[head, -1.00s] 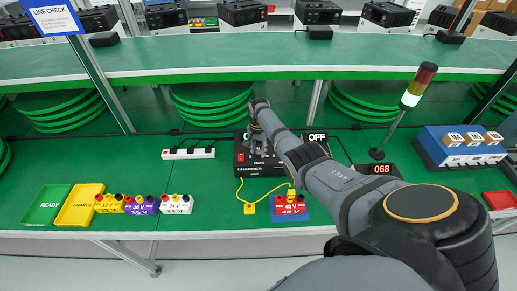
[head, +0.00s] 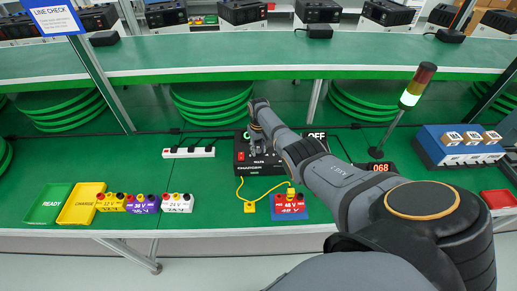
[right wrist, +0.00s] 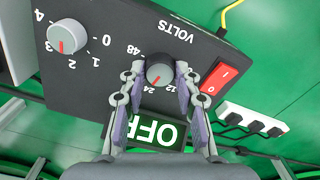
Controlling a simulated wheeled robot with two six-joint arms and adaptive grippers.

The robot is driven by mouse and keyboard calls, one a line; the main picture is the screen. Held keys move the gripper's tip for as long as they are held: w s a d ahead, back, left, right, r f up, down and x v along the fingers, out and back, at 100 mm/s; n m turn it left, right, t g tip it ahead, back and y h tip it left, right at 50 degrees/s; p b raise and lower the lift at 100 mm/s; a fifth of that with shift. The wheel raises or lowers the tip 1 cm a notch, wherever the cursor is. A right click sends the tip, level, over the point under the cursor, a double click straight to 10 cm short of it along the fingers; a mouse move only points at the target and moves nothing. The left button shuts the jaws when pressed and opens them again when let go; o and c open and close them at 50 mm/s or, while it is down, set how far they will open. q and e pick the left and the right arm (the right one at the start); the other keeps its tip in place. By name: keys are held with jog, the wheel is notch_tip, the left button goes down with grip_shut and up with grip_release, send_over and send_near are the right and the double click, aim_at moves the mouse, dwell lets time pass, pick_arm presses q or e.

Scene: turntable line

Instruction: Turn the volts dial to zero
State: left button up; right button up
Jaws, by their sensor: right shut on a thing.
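The volts dial (right wrist: 160,70) is a pale round knob with a red pointer on the dark charger panel (right wrist: 110,88). My right gripper (right wrist: 160,75) has a finger on each side of the dial and is shut on it. The pointer aims towards the 24 mark. The 48 and 12 marks also show; I cannot see the zero mark of this dial. In the head view the charger (head: 243,165) stands mid-table, and my right gripper (head: 252,146) covers the dial. My left gripper is not in view.
A second dial (right wrist: 67,37), marked 0 to 4, and a red rocker switch (right wrist: 219,78) flank the volts dial. An OFF display (right wrist: 155,131) stands behind.

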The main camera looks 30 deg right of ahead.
jog(key=n, duration=0.5)
jog(key=shift+n, duration=0.4)
jog(key=n, duration=1.1)
jog(key=shift+n, duration=0.3)
jog(key=n, duration=0.5)
jog(key=o, duration=1.1)
jog(key=shift+o, duration=0.2)
